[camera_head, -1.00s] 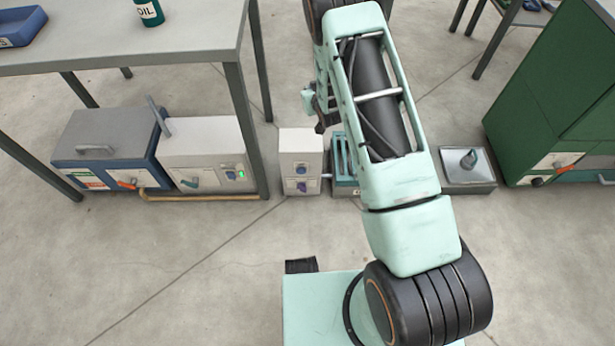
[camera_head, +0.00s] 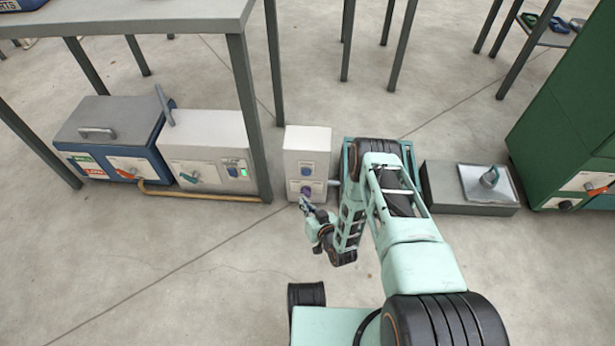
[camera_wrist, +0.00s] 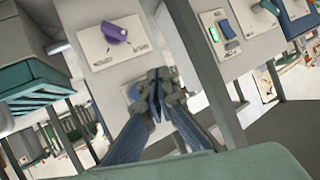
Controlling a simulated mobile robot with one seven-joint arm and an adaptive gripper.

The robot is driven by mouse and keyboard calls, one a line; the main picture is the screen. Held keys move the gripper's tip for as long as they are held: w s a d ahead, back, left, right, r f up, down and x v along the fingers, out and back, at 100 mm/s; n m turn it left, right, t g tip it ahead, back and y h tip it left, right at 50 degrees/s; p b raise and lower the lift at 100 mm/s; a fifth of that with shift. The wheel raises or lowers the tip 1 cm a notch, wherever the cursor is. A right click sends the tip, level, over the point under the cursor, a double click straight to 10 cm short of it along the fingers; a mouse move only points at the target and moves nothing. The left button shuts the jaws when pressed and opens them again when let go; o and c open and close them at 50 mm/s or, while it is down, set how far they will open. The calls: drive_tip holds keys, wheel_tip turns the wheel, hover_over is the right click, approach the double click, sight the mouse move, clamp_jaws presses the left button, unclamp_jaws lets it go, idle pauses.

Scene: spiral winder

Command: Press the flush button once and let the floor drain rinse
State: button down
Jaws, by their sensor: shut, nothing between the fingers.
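A white control box (camera_head: 307,146) stands on the floor left of my arm. Its front has a blue button (camera_head: 307,168) on the upper plate and a purple knob (camera_head: 306,189) below. The wrist view looks upside down: the purple knob (camera_wrist: 115,33) is at the top, the blue button (camera_wrist: 133,91) below it, partly hidden by my fingers. My gripper (camera_head: 305,205) is shut and empty in front of the box; its fingertips (camera_wrist: 156,90) are beside the button in the wrist view. Contact cannot be told. A teal slatted unit (camera_wrist: 40,92), perhaps the drain, adjoins the box; my arm mostly covers it in the head view.
A white unit with a green light (camera_head: 210,150) and a blue-grey box (camera_head: 110,135) stand left, under a table (camera_head: 150,17). A table leg (camera_head: 250,120) is near the control box. A low grey box (camera_head: 455,190) and green cabinet (camera_head: 565,120) stand right. Front-left floor is clear.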

sight(306, 172)
drive_tip(key=shift+w, duration=0.1)
drive_tip(key=w+b, duration=0.3)
drive_tip(key=w, duration=0.5)
drive_tip(key=shift+w+d+b, duration=0.15)
drive_tip(key=shift+w+b, duration=0.15)
drive_tip(key=shift+b, duration=0.1)
drive_tip(key=shift+w, duration=0.1)
idle(1.2)
drive_tip(key=shift+w, duration=0.35)
drive_tip(key=shift+w, duration=0.45)
idle(0.8)
drive_tip(key=shift+s, duration=0.9)
